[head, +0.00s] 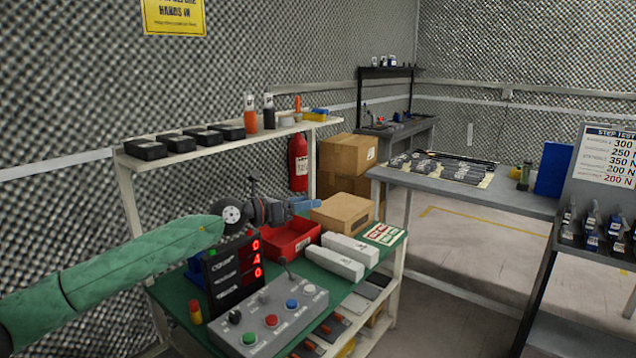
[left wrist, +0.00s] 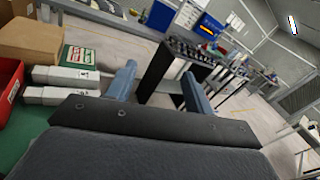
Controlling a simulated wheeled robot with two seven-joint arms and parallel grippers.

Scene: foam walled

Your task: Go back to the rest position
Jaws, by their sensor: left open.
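My left arm comes in from the left in the head view, in a green sleeve. My left gripper (head: 306,204) is held above the green-topped workbench (head: 175,293), over the red bin and near the cardboard box. In the left wrist view its two blue-grey fingers (left wrist: 158,88) are spread apart with nothing between them. The gripper is open and empty. My right gripper is in neither view.
On the bench are a red bin (head: 291,240), white boxes (head: 336,262), a cardboard box (head: 341,212), a digit display (head: 234,274) and a button panel (head: 268,318). A shelf (head: 225,147) runs behind. A grey table (head: 480,190) stands right, beyond open floor.

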